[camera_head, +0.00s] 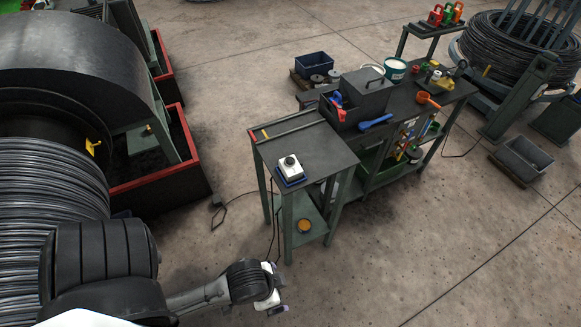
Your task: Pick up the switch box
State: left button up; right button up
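My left gripper (275,302) is low in the picture, in front of the stand and well apart from the switch box. Its fingers are too small and partly hidden to tell whether they are open. My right gripper is not in view.
A workbench (405,105) adjoins the stand, with a dark toolbox (364,92), blue and orange tools and cans. A large cable drum (45,190) fills the left. A thin cable lies on the floor beside the stand. Open floor lies at the lower right.

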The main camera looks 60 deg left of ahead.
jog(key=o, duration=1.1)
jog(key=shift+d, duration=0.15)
